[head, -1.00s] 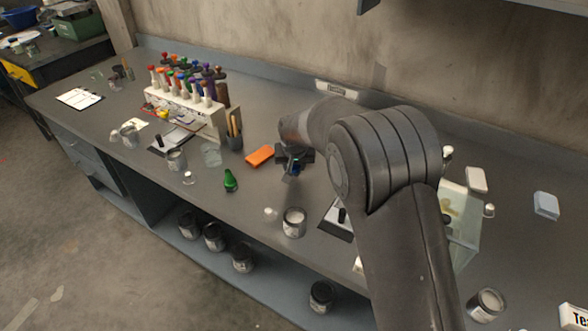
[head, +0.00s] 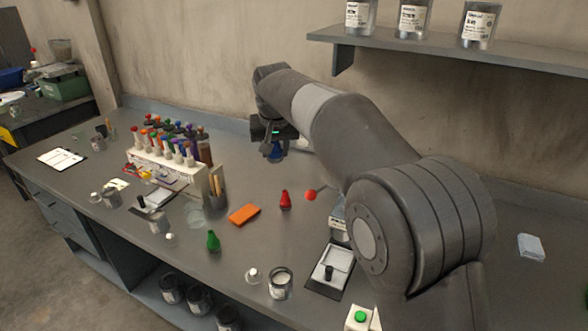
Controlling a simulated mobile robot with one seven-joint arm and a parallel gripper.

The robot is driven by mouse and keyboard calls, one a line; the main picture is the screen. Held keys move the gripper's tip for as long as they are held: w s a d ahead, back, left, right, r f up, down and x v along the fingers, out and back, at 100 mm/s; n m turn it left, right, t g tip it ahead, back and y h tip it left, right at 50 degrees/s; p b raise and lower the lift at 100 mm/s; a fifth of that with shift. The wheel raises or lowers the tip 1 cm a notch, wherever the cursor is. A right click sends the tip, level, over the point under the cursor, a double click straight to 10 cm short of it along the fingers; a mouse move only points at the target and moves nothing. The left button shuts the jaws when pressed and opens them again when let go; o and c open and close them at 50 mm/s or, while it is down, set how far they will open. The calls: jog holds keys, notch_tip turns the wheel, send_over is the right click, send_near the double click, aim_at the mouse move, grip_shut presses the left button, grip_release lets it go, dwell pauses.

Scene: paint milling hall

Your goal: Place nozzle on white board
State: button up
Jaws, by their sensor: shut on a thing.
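My gripper (head: 273,143) is raised above the back part of the bench, right of the bottle rack. It is shut on a small blue thing, which looks like a blue nozzle (head: 275,153), pointing down. A green nozzle (head: 213,241) stands on the bench near the front. A red nozzle (head: 286,200) stands right of the orange block. A flat white board with a dark edge (head: 62,158) lies at the far left of the bench, well away from my gripper. The gripper's fingers are small and partly hidden.
A white rack (head: 160,172) with several colored-top bottles stands left of my gripper. An orange block (head: 244,215), an open can (head: 281,283) and a black-and-white tray (head: 329,272) lie nearer the front. A shelf with jars (head: 450,53) hangs at upper right.

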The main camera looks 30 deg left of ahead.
jog(key=shift+r, duration=0.35)
jog(key=shift+w+d, duration=0.15)
jog(key=w+d+f+m+h, duration=0.1)
jog(key=w+d+f+m, duration=0.15)
jog(key=w+d, duration=0.55)
jog(key=w+d+f+m, duration=0.1)
jog(key=w+d+f, duration=0.25)
jog(key=d, duration=0.85)
jog(key=w+d+f+m+h, duration=0.1)
jog(key=w+d+f, duration=0.1)
jog(key=w+d, duration=0.6)
jog(key=d+f+m+t+h, duration=0.15)
jog(key=d+f, duration=0.25)
jog(key=d, duration=1.2)
jog(key=d+f+m+g, duration=0.1)
jog(key=d+f+m, duration=0.2)
jog(key=d, duration=1.4)
jog(key=shift+t, duration=0.25)
jog(key=w+a+f, duration=0.1)
jog(key=a+f, duration=0.1)
jog(key=a, duration=0.1)
jog(key=w+a+f, duration=0.2)
jog(key=a, duration=0.1)
jog(key=w+a+f, duration=0.2)
jog(key=a+f, duration=0.1)
jog(key=shift+w+a, duration=0.1)
jog(key=shift+a, duration=0.2)
jog(key=shift+f, duration=2)
